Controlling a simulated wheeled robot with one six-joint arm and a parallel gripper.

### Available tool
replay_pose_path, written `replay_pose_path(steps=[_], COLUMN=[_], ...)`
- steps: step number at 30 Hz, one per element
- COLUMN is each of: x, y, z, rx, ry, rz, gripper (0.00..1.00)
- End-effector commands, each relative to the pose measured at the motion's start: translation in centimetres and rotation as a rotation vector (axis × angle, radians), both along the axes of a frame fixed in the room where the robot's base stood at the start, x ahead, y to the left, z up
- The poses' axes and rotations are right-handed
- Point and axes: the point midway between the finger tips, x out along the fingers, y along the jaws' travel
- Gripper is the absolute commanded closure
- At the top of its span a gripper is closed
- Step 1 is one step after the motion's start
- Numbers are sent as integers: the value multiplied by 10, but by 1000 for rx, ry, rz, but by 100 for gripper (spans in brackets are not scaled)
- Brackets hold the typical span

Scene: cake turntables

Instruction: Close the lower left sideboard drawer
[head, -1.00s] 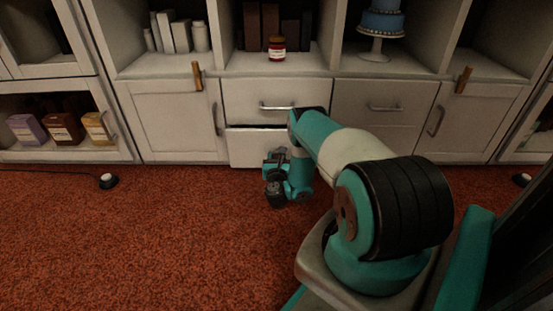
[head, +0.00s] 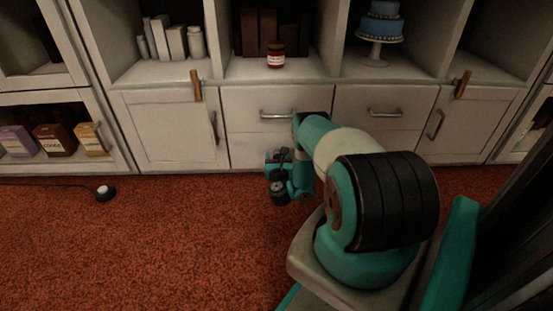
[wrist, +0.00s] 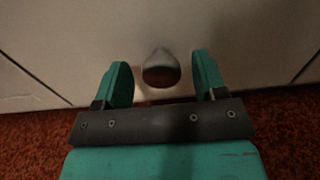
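The lower left sideboard drawer (head: 244,150) is a plain white front below the upper left drawer (head: 240,98). It looks flush with the cabinet, with no dark gap above it. My gripper (head: 274,160) is low in front of it in the head view and covers its right part. In the wrist view my gripper (wrist: 162,72) is open, its two teal fingers pointing at the white front (wrist: 150,25). A rounded metal handle (wrist: 160,70) shows between the fingers, with space on both sides. Whether the fingertips touch the front cannot be told.
Left of the drawers is a cupboard door (head: 170,128); right is another drawer stack (head: 376,112). A red jar (head: 276,56) and a cake stand (head: 374,52) stand on the shelves above. The red carpet (head: 130,245) is mostly clear, with a small black-and-white device (head: 104,193) at left.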

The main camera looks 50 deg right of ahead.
Motion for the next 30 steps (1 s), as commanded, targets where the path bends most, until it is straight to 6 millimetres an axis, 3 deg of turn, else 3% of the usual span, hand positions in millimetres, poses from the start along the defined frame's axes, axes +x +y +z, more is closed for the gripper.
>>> replay_pose_path(steps=[14,30], x=[-10,-55], y=[12,67], z=[8,8], rx=[3,3], ry=[1,3], rz=[0,2], gripper=[35,35])
